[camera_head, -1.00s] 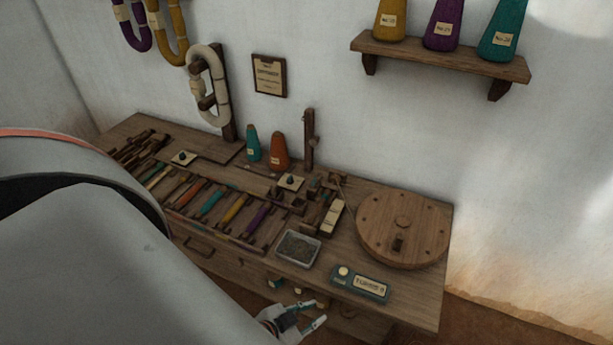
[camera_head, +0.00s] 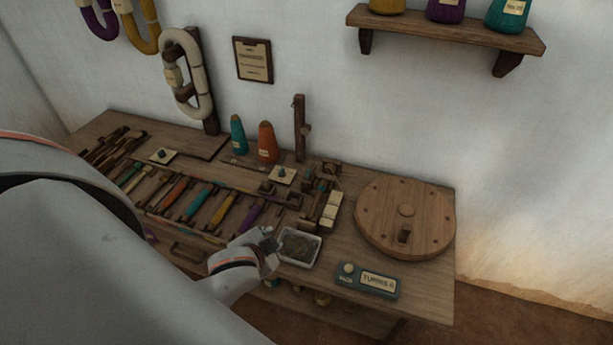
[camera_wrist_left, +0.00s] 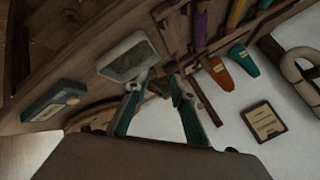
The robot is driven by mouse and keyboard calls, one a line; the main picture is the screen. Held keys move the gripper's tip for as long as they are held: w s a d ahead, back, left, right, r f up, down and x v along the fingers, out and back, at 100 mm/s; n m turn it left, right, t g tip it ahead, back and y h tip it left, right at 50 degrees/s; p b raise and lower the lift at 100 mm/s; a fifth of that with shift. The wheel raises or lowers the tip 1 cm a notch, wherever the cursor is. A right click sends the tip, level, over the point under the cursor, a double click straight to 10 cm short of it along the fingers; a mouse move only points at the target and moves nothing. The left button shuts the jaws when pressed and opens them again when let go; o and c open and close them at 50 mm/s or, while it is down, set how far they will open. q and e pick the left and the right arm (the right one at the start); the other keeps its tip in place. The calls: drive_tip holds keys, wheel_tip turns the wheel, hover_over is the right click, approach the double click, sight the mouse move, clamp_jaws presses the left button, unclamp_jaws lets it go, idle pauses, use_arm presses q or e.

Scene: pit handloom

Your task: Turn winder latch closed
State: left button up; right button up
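The winder (camera_head: 322,192) is a small wooden device with pale blocks, toward the right of the bench, between the tray and the back post. I cannot make out its latch clearly at this size. A large round wooden wheel (camera_head: 385,212) with a small dark handle lies to its right. My left gripper (camera_head: 273,243) is at the bench's front edge, just left of the metal tray (camera_head: 301,262). In the left wrist view my left gripper (camera_wrist_left: 156,84) has its fingers apart with nothing between them; the tray (camera_wrist_left: 149,72) is close by. My right gripper is not in view.
A teal turns counter (camera_head: 367,281) sits at the front right. Several coloured bobbins lie in a wooden rack (camera_head: 180,233) at left. A teal cone (camera_head: 237,136), an orange cone (camera_head: 267,143) and an upright post (camera_head: 299,128) stand at the back.

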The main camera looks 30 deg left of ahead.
use_arm(q)
drive_tip(key=w+a+f+n+t, duration=0.1)
drive_tip(key=w+a+n+t, duration=0.2)
drive_tip(key=w, duration=0.8)
drive_tip(key=n+t, duration=0.2)
drive_tip(key=n, duration=0.3)
approach(308, 172)
drive_tip(key=shift+w+a+f, duration=0.1)
drive_tip(key=shift+w+a, duration=0.2)
drive_tip(key=shift+w, duration=0.45)
drive_tip(key=shift+g, duration=0.3)
drive_tip(key=b+x, duration=0.2)
drive_tip(key=x, duration=0.5)
drive_tip(key=shift+w+d+f, duration=0.1)
drive_tip(key=shift+w, duration=0.1)
clamp_jaws()
